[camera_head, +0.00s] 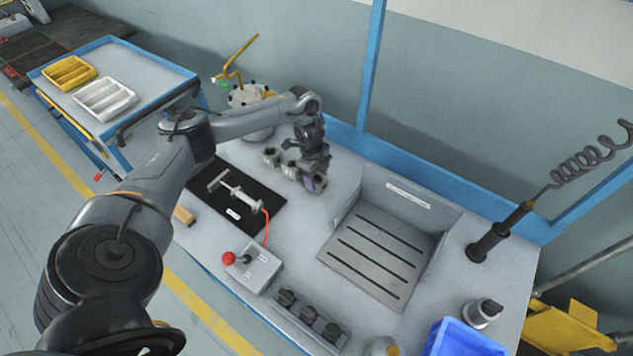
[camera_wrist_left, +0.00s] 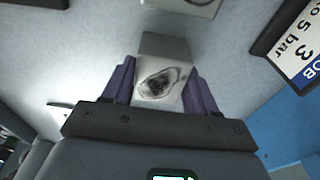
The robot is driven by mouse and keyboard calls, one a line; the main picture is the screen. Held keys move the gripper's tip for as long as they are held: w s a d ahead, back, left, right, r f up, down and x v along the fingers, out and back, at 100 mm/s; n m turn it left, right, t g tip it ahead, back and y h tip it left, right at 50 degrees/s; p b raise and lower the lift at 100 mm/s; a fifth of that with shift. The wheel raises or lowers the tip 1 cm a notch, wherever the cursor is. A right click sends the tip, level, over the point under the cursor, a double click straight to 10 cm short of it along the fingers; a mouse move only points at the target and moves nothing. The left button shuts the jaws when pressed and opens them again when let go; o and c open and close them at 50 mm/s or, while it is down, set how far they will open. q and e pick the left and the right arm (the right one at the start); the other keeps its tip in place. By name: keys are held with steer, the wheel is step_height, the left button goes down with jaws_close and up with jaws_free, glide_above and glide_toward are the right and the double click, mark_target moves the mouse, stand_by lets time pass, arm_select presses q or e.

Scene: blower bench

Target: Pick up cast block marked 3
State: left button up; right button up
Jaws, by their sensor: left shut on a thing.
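My left gripper (camera_head: 313,183) is low over the back of the bench, to the left of the slotted tray. In the left wrist view its purple fingers (camera_wrist_left: 160,88) are shut on a small grey cast block (camera_wrist_left: 160,73), one on each side. The block's near face has a dark rough oval patch; I can read no number on it. Another cast block (camera_wrist_left: 186,5) shows at the top edge of that view, apart from the held one. In the head view small blocks (camera_head: 270,156) stand just left of the gripper. My right gripper is not in view.
The slotted tray (camera_head: 374,250) has raised walls. A black mat (camera_head: 215,207) holds a T-handled tool. A control box (camera_head: 252,268) with a red button, a blue bin (camera_head: 462,340) and a black upright tool (camera_head: 490,244) stand around. A blue cart (camera_head: 150,68) is at upper left.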

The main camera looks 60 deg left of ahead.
arm_select(q)
steer(key=c, duration=0.4)
steer(key=shift+r, duration=0.1)
